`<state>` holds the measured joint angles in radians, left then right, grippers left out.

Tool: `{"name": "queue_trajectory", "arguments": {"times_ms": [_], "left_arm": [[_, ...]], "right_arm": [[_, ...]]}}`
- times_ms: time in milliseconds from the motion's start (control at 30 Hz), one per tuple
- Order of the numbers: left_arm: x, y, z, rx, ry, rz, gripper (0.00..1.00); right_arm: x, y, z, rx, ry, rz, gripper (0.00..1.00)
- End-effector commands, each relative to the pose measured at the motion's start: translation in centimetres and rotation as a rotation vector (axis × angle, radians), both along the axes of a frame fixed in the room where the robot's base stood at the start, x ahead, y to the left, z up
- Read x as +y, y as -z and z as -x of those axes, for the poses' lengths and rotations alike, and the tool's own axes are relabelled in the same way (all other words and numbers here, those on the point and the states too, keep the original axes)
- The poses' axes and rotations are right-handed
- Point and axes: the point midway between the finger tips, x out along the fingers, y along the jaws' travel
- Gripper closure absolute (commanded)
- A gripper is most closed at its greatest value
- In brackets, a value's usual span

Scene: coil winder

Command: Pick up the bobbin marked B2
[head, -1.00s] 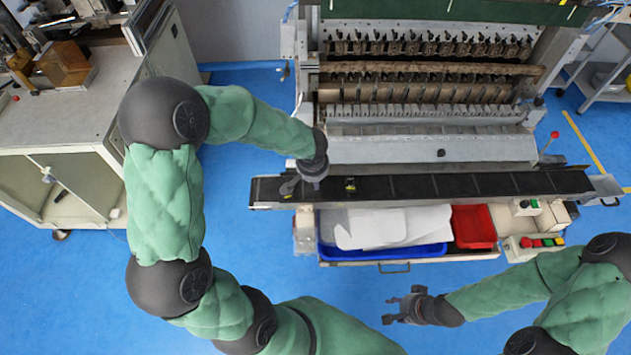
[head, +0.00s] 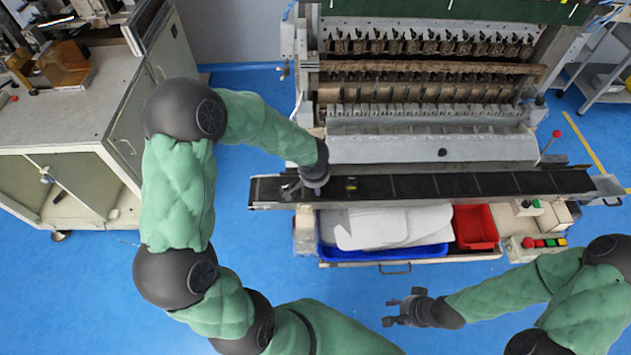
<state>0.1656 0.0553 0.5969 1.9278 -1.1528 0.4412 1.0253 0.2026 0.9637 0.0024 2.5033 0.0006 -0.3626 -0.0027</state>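A small dark bobbin with a yellow band (head: 351,185) sits on the black conveyor belt (head: 430,186) near its left end. Its marking is too small to read. My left gripper (head: 304,192) is over the left end of the belt, just left of the bobbin and apart from it. Its fingers look spread, and I see nothing between them. My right gripper (head: 391,311) is open and empty over the blue floor in front of the machine.
The coil winding machine (head: 430,148) stands behind the belt. Below the belt are a blue tray (head: 330,252) with white sheets, a red bin (head: 474,226) and a button box (head: 540,243). A grey cabinet (head: 70,135) stands at the left. The floor in front is clear.

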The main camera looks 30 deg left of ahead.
Motion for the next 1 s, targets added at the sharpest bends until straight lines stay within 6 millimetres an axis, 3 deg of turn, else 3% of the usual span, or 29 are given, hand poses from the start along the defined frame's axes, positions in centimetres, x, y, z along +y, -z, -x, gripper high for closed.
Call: {"name": "queue_trajectory", "arguments": {"times_ms": [500,533,600,1000], "left_arm": [[0.00,0.76,-0.01,0.000,0.001,0.000,0.94],[-0.01,0.75,-0.01,0.000,0.001,0.000,0.52],[0.00,0.73,-0.01,0.000,0.001,0.000,0.32],[-0.01,0.61,0.00,0.000,0.000,0.000,0.31]], "right_arm": [[0.00,1.15,0.01,0.000,0.000,0.000,0.60],[0.00,1.13,0.01,0.000,0.000,0.000,0.60],[0.01,1.11,0.01,0.000,0.000,0.000,0.60],[0.00,0.95,0.00,0.000,0.000,0.000,0.60]]}}
